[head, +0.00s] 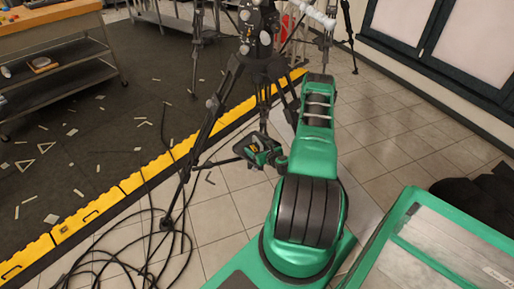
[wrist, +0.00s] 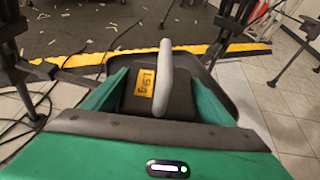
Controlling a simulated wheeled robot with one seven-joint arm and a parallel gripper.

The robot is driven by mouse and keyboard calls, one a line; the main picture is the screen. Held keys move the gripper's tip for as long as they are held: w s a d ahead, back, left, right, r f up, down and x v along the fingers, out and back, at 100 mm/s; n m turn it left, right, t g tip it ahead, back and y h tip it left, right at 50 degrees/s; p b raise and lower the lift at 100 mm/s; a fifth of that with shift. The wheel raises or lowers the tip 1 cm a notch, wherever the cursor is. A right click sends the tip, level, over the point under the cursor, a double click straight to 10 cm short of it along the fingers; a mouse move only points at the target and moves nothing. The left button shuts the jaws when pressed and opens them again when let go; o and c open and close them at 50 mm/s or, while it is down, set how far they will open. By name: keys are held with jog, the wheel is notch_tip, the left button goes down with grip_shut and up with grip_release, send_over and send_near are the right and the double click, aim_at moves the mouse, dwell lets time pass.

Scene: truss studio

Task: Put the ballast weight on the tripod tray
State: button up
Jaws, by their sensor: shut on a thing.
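The ballast weight (wrist: 183,96) is dark, with a pale grey loop handle and a yellow label. It sits between the two green fingers of my gripper (wrist: 155,97), which is shut on it. The dark tripod tray (wrist: 228,98) shows around and behind the weight in the wrist view. In the head view the tray (head: 240,147) is low between the tripod legs, with the yellow label (head: 254,149) over it and my gripper (head: 267,157) at its right side. The weight is over the tray; I cannot tell whether it touches it. The underside is hidden.
Black tripod legs (head: 222,98) stand close around the tray. Loose black cables (head: 150,245) lie on the tiles at left. A yellow edge strip (head: 135,182) borders a dark floor strewn with scraps. A wheeled cart (head: 60,65) stands at upper left.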

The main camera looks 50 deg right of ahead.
jog(key=o, duration=2.1)
jog(key=shift+f, duration=0.1)
jog(key=v, duration=1.2)
jog(key=w+a+r+n+g+y, duration=0.2)
jog(key=a+r+n+g+y, duration=0.15)
jog(key=a+r+n, duration=0.65)
jog(key=w+a+r+n+g+y, duration=0.2)
jog(key=a+r+n+y, duration=0.4)
jog(key=n, duration=0.5)
jog(key=s+a+r+n+g+h, duration=0.2)
jog(key=s+r+n, duration=0.4)
jog(key=s+r, duration=0.6)
jog(key=s+a+r+n+g+h, duration=0.3)
jog(key=s+a+r+n+g, duration=0.2)
jog(key=s+r, duration=0.8)
jog(key=shift+s+a+n, duration=0.6)
jog(key=shift+s+a, duration=0.1)
jog(key=shift+s, duration=0.35)
